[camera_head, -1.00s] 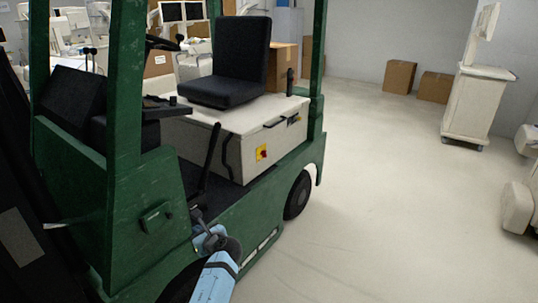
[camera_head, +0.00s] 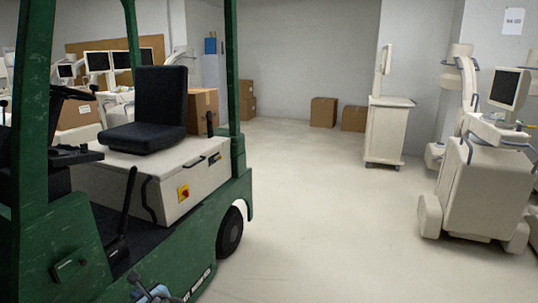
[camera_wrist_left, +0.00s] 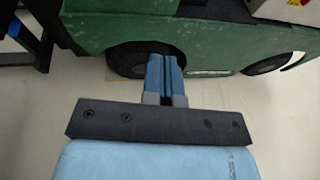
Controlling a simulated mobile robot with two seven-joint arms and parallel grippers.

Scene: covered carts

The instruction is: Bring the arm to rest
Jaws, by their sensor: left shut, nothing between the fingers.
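My left gripper (camera_wrist_left: 166,75) is shut and empty in the left wrist view. Its two blue fingers lie together, pointing at the lower side and wheel of a green cart (camera_wrist_left: 215,38). I cannot tell whether the fingertips touch the wheel. In the head view, a small part of my left arm and gripper (camera_head: 150,291) shows at the bottom edge, in front of the green cart (camera_head: 190,235). The fingers are not clear there. My right gripper is in neither view.
The green cart, with a black seat (camera_head: 158,108) and a wheel (camera_head: 230,232), fills the left. A white trolley (camera_head: 386,135) and a wheeled medical machine (camera_head: 484,190) stand at right. Cardboard boxes (camera_head: 323,112) sit by the back wall. The middle floor is clear.

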